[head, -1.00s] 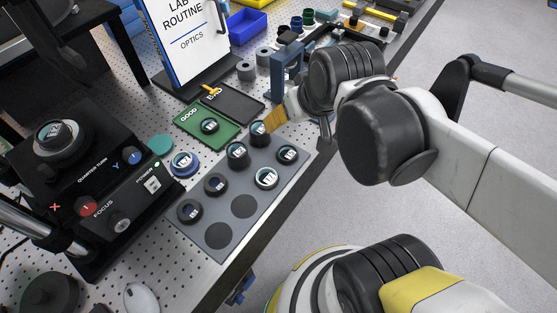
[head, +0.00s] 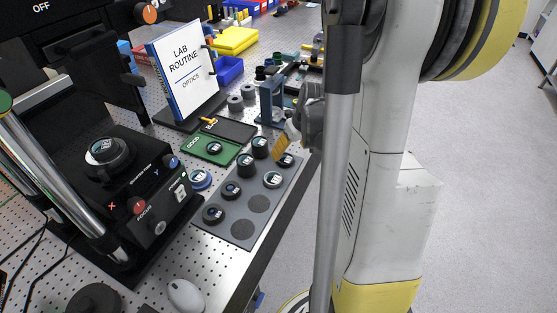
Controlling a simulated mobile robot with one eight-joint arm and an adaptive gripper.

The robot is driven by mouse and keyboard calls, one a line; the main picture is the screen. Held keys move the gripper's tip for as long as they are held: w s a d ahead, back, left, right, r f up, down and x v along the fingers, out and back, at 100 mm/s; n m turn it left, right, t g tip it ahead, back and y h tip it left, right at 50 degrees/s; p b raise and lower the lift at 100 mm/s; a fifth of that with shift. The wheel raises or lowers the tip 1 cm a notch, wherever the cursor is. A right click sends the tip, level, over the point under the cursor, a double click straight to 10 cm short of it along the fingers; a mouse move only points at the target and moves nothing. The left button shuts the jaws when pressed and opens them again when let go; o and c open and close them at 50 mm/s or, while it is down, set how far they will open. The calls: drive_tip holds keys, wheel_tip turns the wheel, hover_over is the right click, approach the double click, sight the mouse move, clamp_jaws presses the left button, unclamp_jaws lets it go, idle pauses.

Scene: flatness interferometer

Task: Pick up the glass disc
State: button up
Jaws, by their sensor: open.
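Several round glass discs in dark ring mounts stand on a grey mat (head: 240,226) with round spots. A disc in a pale ring (head: 272,180) is at the mat's right side. I cannot tell which is the task's glass disc. My gripper (head: 283,148) is open, with tan finger pads, above the mat's far right corner near the dark-mounted discs. My own arm partly hides it. It holds nothing I can see.
A black instrument (head: 130,185) with knobs stands at the left. A white mouse (head: 185,296) lies at the near edge. Two mat spots are empty.

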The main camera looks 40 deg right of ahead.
sight(286, 159)
drive_tip(key=x, duration=0.2)
drive_tip(key=b+x, duration=0.1)
drive_tip(key=x, duration=0.1)
drive_tip(key=b+x, duration=0.1)
drive_tip(key=x, duration=0.1)
drive_tip(key=shift+a+f, duration=0.1)
drive_tip(key=shift+a, duration=0.1)
drive_tip(key=shift+s, duration=0.15)
drive_tip(key=shift+c, duration=0.5)
drive_tip(key=c, duration=1.2)
drive_tip(key=shift+r, duration=0.2)
